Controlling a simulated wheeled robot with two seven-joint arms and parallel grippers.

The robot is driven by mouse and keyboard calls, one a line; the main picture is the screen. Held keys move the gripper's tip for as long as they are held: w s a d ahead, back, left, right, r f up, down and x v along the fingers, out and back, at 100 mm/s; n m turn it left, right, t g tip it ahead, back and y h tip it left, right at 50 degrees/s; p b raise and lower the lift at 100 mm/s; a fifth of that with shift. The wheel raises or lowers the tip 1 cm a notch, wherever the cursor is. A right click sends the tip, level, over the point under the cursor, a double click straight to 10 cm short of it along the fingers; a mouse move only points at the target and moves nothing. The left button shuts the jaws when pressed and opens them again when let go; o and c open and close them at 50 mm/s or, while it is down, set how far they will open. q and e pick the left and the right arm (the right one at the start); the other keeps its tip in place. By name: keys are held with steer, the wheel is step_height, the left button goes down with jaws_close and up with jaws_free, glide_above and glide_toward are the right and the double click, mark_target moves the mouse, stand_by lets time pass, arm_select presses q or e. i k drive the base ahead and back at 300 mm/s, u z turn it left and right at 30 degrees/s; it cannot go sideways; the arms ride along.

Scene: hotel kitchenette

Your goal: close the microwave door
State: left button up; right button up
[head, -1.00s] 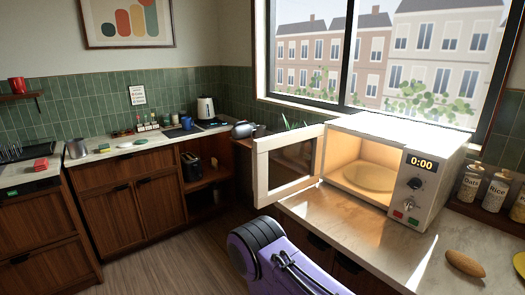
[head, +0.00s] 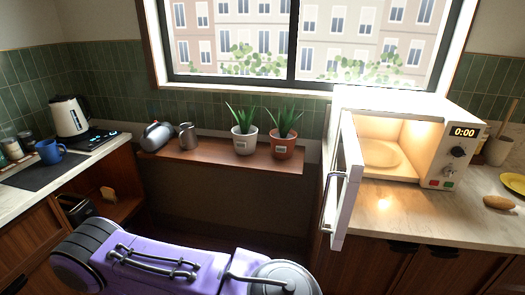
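The white microwave (head: 440,112) stands on the counter at the right of the head view. Its door (head: 349,170) hangs wide open on the left side, seen nearly edge-on and sticking out toward me past the counter's front edge. A handle (head: 331,205) shows on the door's outer face. The lit inside holds a round turntable (head: 372,153) and looks otherwise empty. Its display reads 0:00. My purple arm crosses the bottom of the view, left of and nearer than the door. Neither gripper is in view.
Left of the door, a wooden shelf (head: 205,157) under the window holds a white-potted plant (head: 243,140), an orange-potted plant (head: 284,146) and metal vessels. A potato-like item (head: 499,202) and a yellow plate (head: 514,183) lie on the counter at right.

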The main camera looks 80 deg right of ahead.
mark_target(343, 179)
steer(key=i, duration=0.55)
steer(key=z, duration=3.6)
steer(key=i, duration=1)
steer(key=u, duration=0.05)
